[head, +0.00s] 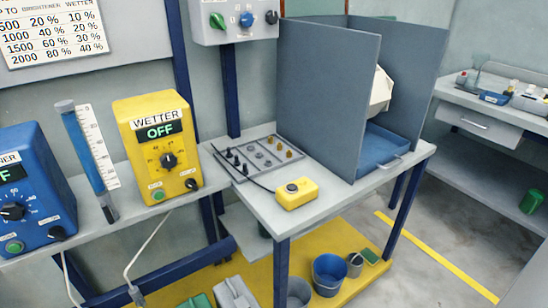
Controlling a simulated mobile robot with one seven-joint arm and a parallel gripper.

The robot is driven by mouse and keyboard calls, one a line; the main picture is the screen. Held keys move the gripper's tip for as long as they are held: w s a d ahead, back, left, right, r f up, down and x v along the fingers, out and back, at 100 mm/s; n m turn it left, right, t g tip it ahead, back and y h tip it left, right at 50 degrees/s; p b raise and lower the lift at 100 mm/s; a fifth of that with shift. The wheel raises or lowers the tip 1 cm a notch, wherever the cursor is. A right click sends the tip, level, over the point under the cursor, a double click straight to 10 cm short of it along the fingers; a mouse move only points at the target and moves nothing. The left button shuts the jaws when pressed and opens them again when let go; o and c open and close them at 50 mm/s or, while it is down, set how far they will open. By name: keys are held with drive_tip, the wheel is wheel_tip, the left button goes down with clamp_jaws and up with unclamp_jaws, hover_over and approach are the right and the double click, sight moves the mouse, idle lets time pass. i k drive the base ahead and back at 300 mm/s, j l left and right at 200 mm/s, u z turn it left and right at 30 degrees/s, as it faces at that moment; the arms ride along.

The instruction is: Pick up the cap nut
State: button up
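A grey tray (235,172) lies on the light bench (332,195) in the head view. Black small parts (233,158) stand in its left part. Small brass-coloured parts (289,153) stand at its right side, and grey square pads lie between. All are too small to tell which one, if any, is the cap nut. My gripper is not in view.
A yellow button box (297,193) with a cable sits in front of the tray. Grey panels (328,85) stand around a blue tray (385,150) and a pale drum-like part (381,90). A yellow WETTER unit (158,147) stands left. Buckets (329,274) sit below the bench.

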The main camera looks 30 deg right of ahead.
sight(268, 163)
drive_tip(key=l, duration=1.05)
drive_tip(key=i+l, duration=0.15)
drive_tip(key=l, duration=0.2)
drive_tip(key=i+l, duration=0.15)
drive_tip(key=l, duration=0.2)
drive_tip(key=i+l, duration=0.15)
drive_tip(key=l, duration=0.2)
drive_tip(key=i+l, duration=0.15)
drive_tip(key=i+u, duration=0.05)
drive_tip(key=i, duration=0.05)
